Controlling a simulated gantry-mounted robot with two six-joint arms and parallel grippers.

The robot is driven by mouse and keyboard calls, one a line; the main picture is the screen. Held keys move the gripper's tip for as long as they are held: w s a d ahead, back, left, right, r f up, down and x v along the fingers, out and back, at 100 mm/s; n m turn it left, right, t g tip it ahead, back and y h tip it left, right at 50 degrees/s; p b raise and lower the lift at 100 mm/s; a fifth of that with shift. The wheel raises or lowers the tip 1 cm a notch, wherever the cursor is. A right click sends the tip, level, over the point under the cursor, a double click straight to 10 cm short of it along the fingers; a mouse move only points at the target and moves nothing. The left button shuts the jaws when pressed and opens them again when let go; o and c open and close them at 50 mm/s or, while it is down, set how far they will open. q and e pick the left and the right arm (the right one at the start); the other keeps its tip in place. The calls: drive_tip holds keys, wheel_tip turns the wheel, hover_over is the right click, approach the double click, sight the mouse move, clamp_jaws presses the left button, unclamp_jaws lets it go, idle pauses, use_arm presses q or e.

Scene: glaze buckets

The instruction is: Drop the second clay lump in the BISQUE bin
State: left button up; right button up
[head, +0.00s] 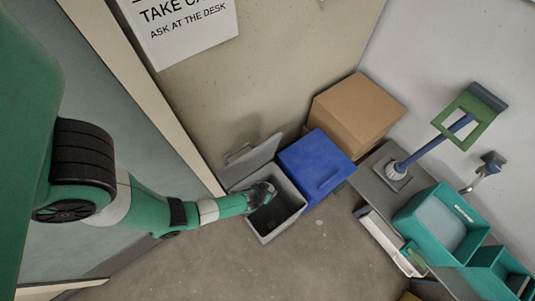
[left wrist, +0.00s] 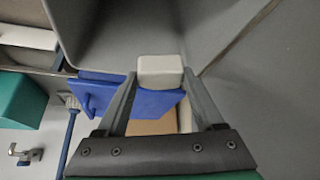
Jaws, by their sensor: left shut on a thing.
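My left gripper (head: 264,192) is over the open grey bin (head: 283,226), at its mouth, with the bin's lid (head: 253,160) tilted up at the back. In the left wrist view my left gripper (left wrist: 160,76) is shut on a pale, off-white block-shaped clay lump (left wrist: 160,66), held between the fingertips. I see no readable label on either bin. The dark bottom of the grey bin is hard to make out. My right gripper is not in view.
A cardboard box (head: 355,112) stands behind the blue bin. A wall with a sign (head: 185,25) is behind. The floor (head: 320,255) in front is clear.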

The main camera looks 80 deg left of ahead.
use_arm(q)
drive_tip(key=shift+f, duration=0.4)
drive_tip(key=shift+r, duration=0.1)
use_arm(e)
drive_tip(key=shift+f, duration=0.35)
use_arm(q)
drive_tip(key=o, duration=1.4)
drive_tip(key=p+v, duration=0.8)
drive_tip(key=v, duration=0.3)
drive_tip(key=shift+s+d+r, duration=0.1)
drive_tip(key=shift+r, duration=0.15)
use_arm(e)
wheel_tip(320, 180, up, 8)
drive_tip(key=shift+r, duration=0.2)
